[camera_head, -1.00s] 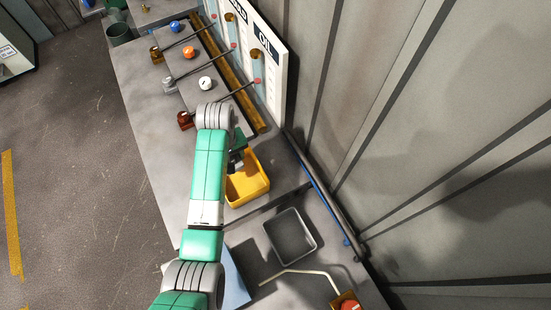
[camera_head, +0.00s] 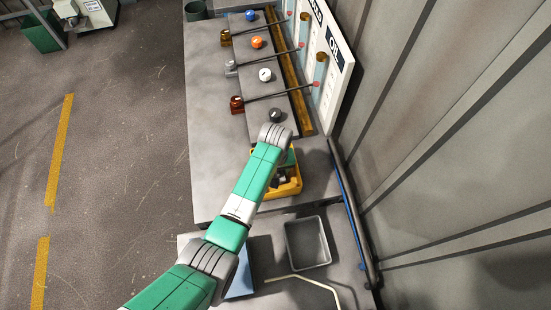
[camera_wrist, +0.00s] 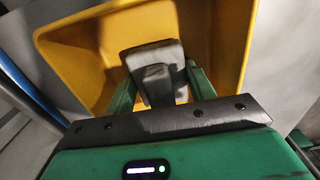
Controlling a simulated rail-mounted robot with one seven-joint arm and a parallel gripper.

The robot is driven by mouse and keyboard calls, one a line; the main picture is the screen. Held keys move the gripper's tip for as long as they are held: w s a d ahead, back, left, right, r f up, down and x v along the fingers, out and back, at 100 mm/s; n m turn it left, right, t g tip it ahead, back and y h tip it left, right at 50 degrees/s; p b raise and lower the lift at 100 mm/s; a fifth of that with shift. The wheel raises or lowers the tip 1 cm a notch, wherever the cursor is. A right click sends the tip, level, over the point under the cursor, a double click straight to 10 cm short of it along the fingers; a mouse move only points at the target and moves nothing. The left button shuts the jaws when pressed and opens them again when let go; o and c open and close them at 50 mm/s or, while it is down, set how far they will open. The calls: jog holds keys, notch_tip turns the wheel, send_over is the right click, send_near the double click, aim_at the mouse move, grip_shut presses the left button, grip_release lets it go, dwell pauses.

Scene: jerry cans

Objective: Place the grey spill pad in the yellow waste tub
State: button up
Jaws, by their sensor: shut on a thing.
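The yellow waste tub (camera_head: 294,188) stands on the bench, partly hidden behind my arm in the head view. In the wrist view the tub (camera_wrist: 85,42) fills the upper middle, open toward me. My gripper (camera_wrist: 165,85) is over the tub, its green fingers on both sides of a dark grey piece. The grey spill pad (camera_wrist: 152,55) shows between the fingers, and they are shut on it. The pad appears at or inside the tub's opening; its exact height over the tub floor cannot be told. In the head view the gripper (camera_head: 278,182) is mostly hidden by my arm.
A grey tray (camera_head: 307,243) sits on the nearer bench, beside a blue item (camera_head: 240,278) and a bent pale rod (camera_head: 305,280). Several coloured caps and cans line the far bench. A wall with a blue pipe (camera_head: 350,215) bounds the right side.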

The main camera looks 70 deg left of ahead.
jog(key=shift+f, duration=0.1)
jog(key=shift+f, duration=0.15)
jog(key=o, duration=1)
jog(key=shift+c, duration=0.2)
notch_tip(320, 180, up, 12)
jog(key=shift+r+p, duration=0.2)
jog(key=shift+p, duration=0.7)
